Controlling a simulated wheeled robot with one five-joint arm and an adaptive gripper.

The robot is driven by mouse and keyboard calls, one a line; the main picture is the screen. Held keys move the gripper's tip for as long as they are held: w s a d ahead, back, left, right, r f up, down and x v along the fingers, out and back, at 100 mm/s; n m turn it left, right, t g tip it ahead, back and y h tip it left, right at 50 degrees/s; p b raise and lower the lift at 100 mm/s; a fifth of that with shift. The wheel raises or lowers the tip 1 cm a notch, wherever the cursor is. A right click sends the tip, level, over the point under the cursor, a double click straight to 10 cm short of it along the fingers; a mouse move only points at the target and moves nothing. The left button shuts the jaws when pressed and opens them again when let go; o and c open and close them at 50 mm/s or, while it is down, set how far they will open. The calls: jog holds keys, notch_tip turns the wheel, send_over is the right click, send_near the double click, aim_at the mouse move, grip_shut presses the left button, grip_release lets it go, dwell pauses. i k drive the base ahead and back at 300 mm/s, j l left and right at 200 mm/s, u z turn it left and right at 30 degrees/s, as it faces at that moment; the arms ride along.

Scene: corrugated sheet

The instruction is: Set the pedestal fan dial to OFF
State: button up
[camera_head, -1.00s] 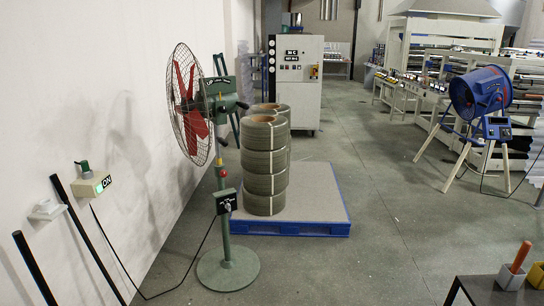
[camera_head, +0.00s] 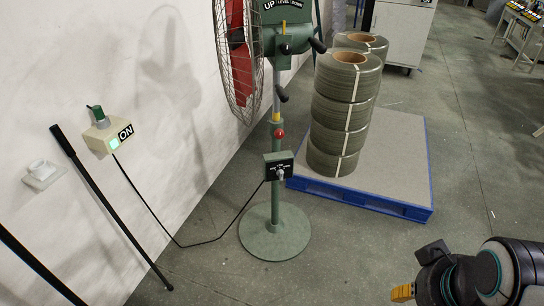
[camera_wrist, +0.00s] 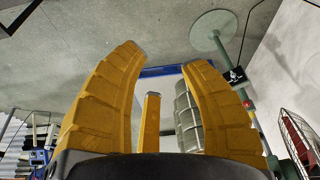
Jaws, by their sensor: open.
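The pedestal fan (camera_head: 278,185) stands upright on a round green base, with a red-bladed head at the top edge of the head view. Its dial (camera_head: 280,174) sits on a small black control box (camera_head: 270,158) halfway up the pole; its setting is too small to read. The box also shows in the wrist view (camera_wrist: 235,75), right of the fingers. My gripper (camera_wrist: 165,75) is open and empty, with yellow fingers apart. In the head view a yellow fingertip (camera_head: 402,293) shows at the lower right, well apart from the fan and box.
Stacked coils (camera_head: 340,125) stand on a blue-edged pallet (camera_head: 415,185) right of the fan. A wall box with an ON label (camera_head: 108,138) and dark poles (camera_head: 105,210) are at the left wall. A black cable (camera_head: 205,243) reaches the fan. Floor before the fan is clear.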

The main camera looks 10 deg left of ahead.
aim_at(280, 172)
jog(key=i+u, duration=0.45)
jog(key=i, duration=0.15)
jog(key=i+l+u, duration=0.25)
jog(key=i+u, duration=0.2)
jog(key=i, duration=0.1)
